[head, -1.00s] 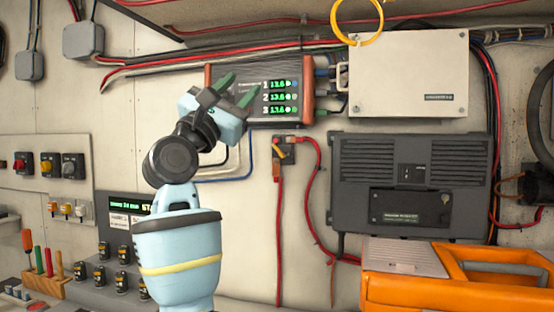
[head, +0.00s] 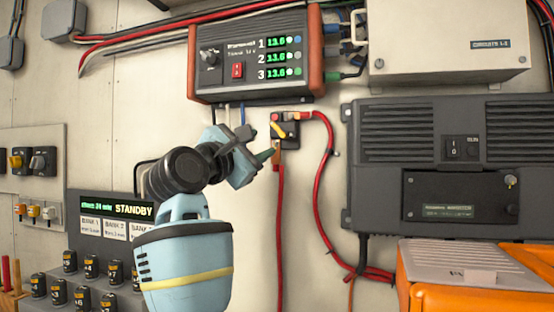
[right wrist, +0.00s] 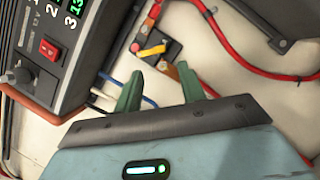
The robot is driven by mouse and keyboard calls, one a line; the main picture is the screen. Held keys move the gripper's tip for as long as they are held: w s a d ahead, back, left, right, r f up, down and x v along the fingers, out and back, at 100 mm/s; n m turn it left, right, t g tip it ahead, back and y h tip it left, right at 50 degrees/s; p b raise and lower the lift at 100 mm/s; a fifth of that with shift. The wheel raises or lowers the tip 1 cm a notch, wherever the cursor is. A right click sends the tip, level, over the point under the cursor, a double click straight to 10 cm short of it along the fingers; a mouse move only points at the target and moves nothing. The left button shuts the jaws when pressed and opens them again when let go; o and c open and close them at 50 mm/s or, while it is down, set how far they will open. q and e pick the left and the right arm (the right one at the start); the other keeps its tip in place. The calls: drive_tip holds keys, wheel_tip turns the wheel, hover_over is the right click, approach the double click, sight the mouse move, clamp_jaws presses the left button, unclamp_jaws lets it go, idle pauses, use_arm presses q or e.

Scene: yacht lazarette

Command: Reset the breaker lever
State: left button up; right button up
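The breaker (head: 285,128) is a small dark block on the pale wall with a yellow lever (head: 279,130) on its face and red cables attached. In the right wrist view the yellow lever (right wrist: 153,50) lies slanted across the block, just beyond the fingertips. My right gripper (head: 256,145) is just left of and slightly below the breaker, its green fingers pointing towards it. In the right wrist view the gripper (right wrist: 160,82) is open, its fingers apart with nothing between them. I see no clear contact with the lever. My left gripper is not in view.
A charger panel (head: 257,55) with green digits and a red switch hangs just above the breaker. Red cable (head: 327,180) loops on its right. A dark grey inverter box (head: 385,120) and an orange case (head: 430,295) stand further right. A standby panel (head: 110,206) is lower left.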

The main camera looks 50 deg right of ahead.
sight(280, 135)
drive_tip(key=p+x, duration=0.1)
drive_tip(key=x, duration=0.5)
drive_tip(key=shift+d+r, duration=0.15)
drive_tip(key=shift+r, duration=0.05)
drive_tip(key=shift+w+d+r, duration=0.1)
drive_tip(key=shift+w+d, duration=0.05)
drive_tip(key=shift+d, duration=0.5)
drive_tip(key=shift+c, duration=0.4)
drive_tip(key=c, duration=0.7)
clamp_jaws()
drive_tip(key=shift+p, duration=0.3)
